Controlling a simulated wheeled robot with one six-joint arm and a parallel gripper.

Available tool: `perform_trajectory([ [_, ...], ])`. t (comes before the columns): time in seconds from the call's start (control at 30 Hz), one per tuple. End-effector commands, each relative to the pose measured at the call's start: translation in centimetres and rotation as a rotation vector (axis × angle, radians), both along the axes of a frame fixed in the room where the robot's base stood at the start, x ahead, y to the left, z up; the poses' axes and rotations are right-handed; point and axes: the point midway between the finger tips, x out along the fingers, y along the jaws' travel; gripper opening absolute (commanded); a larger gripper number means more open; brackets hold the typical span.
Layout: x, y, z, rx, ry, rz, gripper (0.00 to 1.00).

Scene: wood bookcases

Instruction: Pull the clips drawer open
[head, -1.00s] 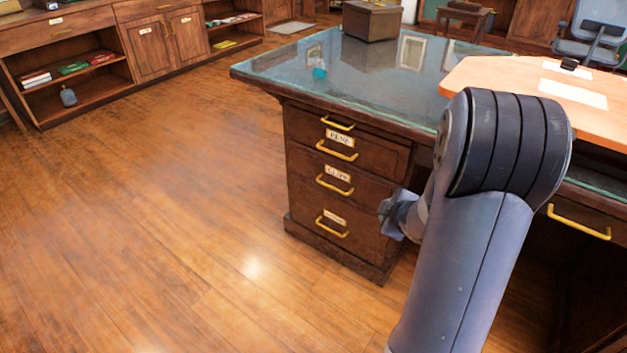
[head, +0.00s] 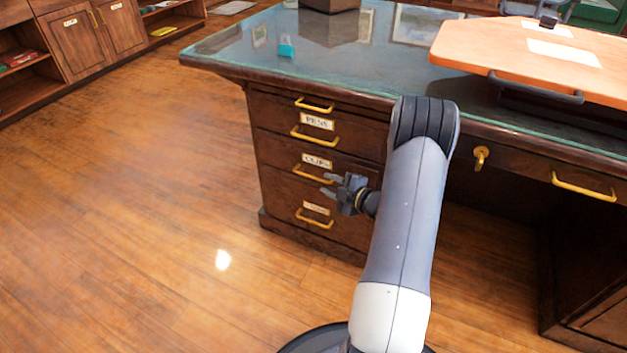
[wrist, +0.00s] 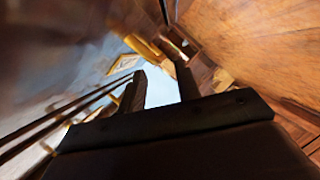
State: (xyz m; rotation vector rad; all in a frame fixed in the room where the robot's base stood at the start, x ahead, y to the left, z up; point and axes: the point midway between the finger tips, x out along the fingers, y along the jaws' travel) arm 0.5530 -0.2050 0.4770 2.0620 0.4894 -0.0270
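The clips drawer (head: 275,158) is in the left pedestal of the dark wood desk and looks shut. Its white label reads CLIPS (head: 317,160), with a gold bar handle (head: 313,175) just below. My gripper (head: 326,184) is open and empty, its fingers pointing left, close to the right end of that handle in the head view. I cannot tell the gap in depth. In the wrist view my gripper (wrist: 161,82) shows two dark fingers apart. A gold handle (wrist: 143,46) and a pale label (wrist: 124,64) lie beyond the fingertips; I cannot read the label.
The pens handle (head: 315,137) is above and another drawer handle (head: 313,221) below. The glass desktop (head: 350,60) overhangs the drawers. A key (head: 481,157) and another gold handle (head: 583,188) are at the right. The wood floor (head: 140,230) left of the desk is clear.

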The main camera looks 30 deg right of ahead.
Motion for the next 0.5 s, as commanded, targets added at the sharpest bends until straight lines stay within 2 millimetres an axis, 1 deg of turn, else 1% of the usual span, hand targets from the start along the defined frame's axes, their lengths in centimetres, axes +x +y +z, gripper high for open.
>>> perform_trajectory([
  [0.03,1.0,0.5,-0.5,-0.001,-0.002,0.005,0.32],
  [0.1,2.2,0.9,-0.8,-0.001,-0.001,0.003,0.32],
  [0.23,4.1,1.5,-1.2,0.000,0.000,0.002,0.32],
  [0.4,5.4,2.0,-1.4,0.000,0.000,0.000,0.32],
  [0.5,5.7,2.1,-1.4,0.001,0.001,-0.001,0.32],
])
